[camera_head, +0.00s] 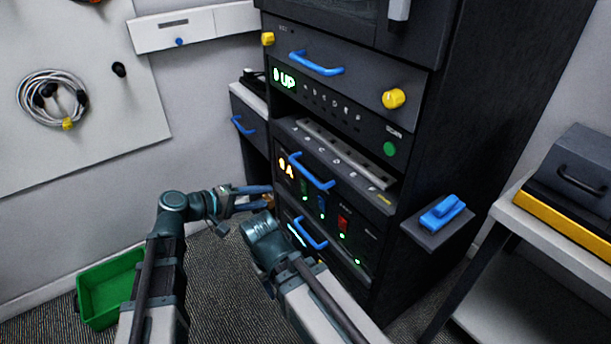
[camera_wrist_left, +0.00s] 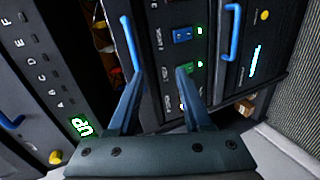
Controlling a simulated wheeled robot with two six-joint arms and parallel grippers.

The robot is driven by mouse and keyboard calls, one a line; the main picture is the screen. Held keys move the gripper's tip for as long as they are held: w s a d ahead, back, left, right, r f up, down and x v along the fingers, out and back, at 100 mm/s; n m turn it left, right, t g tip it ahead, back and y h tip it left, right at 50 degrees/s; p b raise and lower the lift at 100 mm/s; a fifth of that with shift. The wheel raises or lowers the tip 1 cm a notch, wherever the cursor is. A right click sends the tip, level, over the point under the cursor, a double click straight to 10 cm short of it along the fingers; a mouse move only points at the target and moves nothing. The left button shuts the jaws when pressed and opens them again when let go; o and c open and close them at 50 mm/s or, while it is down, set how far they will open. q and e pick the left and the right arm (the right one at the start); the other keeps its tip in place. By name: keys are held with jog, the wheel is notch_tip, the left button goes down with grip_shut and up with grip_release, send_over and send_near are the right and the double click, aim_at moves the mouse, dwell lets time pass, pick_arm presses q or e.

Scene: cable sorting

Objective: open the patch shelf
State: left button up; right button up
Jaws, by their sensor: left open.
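The shelf front with colored switches and a lit "A" (camera_head: 290,168) sits mid-rack, with a blue bar handle (camera_head: 312,172). Its upper ledge carries a slotted strip (camera_head: 345,150) and letters. I cannot read any patch label. My left gripper (camera_head: 268,197) is open and empty, just left of this front and below the handle's left end. In the left wrist view, the open fingers (camera_wrist_left: 160,82) point toward the blue handle (camera_wrist_left: 131,42), which is beyond the left fingertip. I cannot tell whether they touch.
Above are the "UP" panel (camera_head: 285,80) and a drawer with a blue handle (camera_head: 316,64) and yellow knobs (camera_head: 393,98). Below is another blue handle (camera_head: 310,234). A green bin (camera_head: 108,285) is on the floor. A side ledge (camera_head: 440,232) and a table (camera_head: 540,225) stand right.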

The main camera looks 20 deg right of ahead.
aim_at(305, 171)
pick_arm(q)
jog(key=shift+n+t+h, duration=0.4)
jog(key=shift+h, duration=0.3)
jog(key=r+b+x, duration=0.1)
jog(key=x, duration=0.4)
jog(key=r+b+x, duration=0.1)
jog(key=x, duration=0.3)
jog(key=w+r+x, duration=0.1)
jog(key=x, duration=0.4)
jog(key=shift+w+d+r+b, duration=0.1)
jog(key=shift+d+b, duration=0.3)
jog(key=shift+d, duration=0.15)
grip_shut()
